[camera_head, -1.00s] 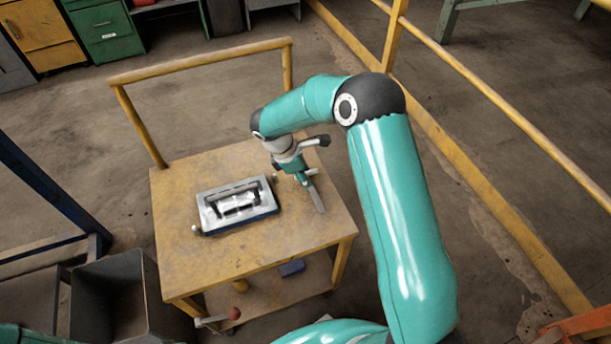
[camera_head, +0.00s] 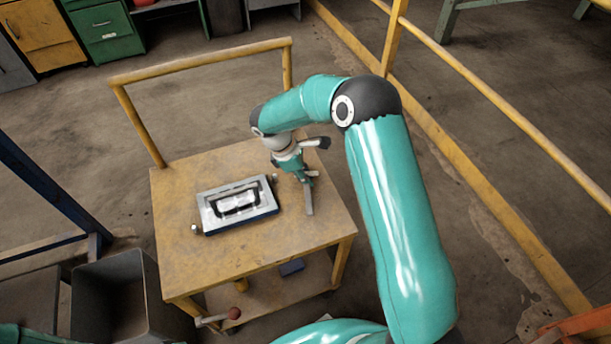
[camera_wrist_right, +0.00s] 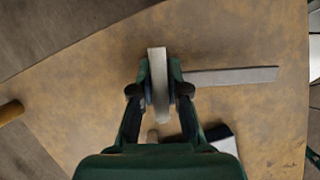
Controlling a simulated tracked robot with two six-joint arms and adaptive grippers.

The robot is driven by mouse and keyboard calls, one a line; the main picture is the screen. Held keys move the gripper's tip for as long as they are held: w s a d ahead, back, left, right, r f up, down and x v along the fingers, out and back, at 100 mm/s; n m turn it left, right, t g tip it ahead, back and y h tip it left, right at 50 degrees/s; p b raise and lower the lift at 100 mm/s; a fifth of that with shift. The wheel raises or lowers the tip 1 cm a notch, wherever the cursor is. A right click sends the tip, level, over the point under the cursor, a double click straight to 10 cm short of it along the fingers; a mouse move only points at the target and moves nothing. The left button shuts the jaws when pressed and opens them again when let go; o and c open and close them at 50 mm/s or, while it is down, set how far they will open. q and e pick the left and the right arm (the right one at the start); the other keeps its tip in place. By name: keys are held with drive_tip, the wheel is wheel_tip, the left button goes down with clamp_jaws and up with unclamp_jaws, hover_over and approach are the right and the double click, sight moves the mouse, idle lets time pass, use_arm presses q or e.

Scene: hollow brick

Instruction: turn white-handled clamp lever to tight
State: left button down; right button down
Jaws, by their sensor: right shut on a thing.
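My right gripper (camera_head: 308,180) is low over the right side of the cart top, beside a grey metal mould (camera_head: 238,204) with a dark frame-shaped part in it. It also shows in the right wrist view (camera_wrist_right: 158,88), where its fingers are shut on the pale handle of the clamp lever (camera_wrist_right: 157,68). A flat grey bar (camera_head: 309,200) points toward the front of the cart top; in the wrist view it extends right from the fingers (camera_wrist_right: 235,76). I cannot tell whether bar and handle are joined. The gripper hides the lever's pivot. My left gripper is out of view.
The cart (camera_head: 175,255) has a yellow rail (camera_head: 200,63) at the back. A red-knobbed lever (camera_head: 237,313) is near its lower front. A grey bin (camera_head: 118,295) stands at left.

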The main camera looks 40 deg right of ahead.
drive_tip(key=m+g+y, duration=0.1)
drive_tip(key=m, duration=0.3)
drive_tip(key=shift+w+d+r, duration=0.1)
drive_tip(key=shift+w, duration=0.05)
drive_tip(key=m+y, duration=0.1)
drive_tip(key=m, duration=0.3)
drive_tip(key=shift+g+p, duration=0.3)
drive_tip(key=shift+p, duration=0.1)
drive_tip(key=m+y, duration=0.2)
drive_tip(key=m, duration=0.2)
drive_tip(key=shift+m+y, duration=0.8)
drive_tip(key=shift+m, duration=1.4)
drive_tip(key=c, duration=1.2)
unclamp_jaws()
drive_tip(key=shift+o, duration=0.3)
